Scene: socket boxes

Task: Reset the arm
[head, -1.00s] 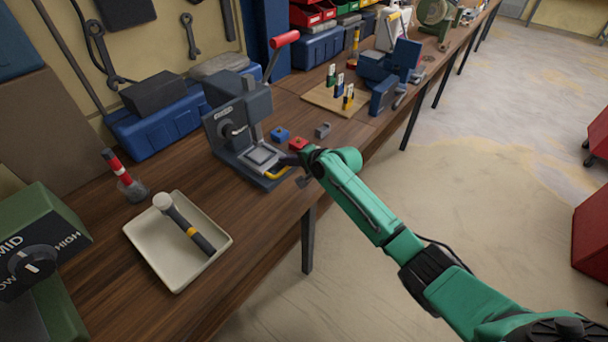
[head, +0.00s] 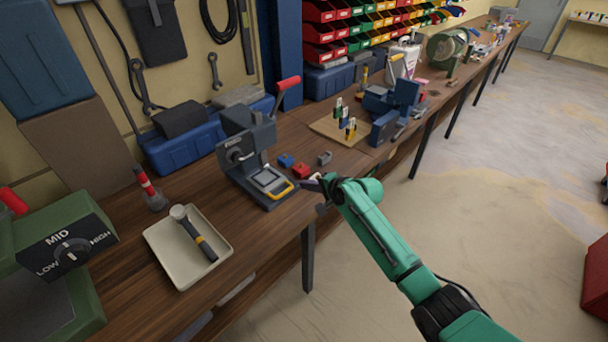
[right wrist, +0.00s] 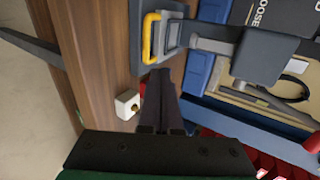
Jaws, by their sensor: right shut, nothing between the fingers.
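My right arm is green and comes in from the lower right in the head view. Its gripper (head: 312,185) is over the bench's front edge, just right of a dark press (head: 248,150) with a red lever and a yellow front handle. In the right wrist view the dark fingers (right wrist: 161,100) are together and empty. They point toward the press (right wrist: 180,35), whose yellow handle shows just beyond the tips. A small white block (right wrist: 127,104) with a brass-coloured bit appears beside the fingers. My left gripper is not in view.
Blue (head: 285,160), red (head: 300,171) and grey (head: 325,158) small blocks lie behind the gripper. A cream tray (head: 160,247) with a hammer, a green control box (head: 95,290) and a tool board (head: 325,128) stand on the bench. Open floor lies to the right.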

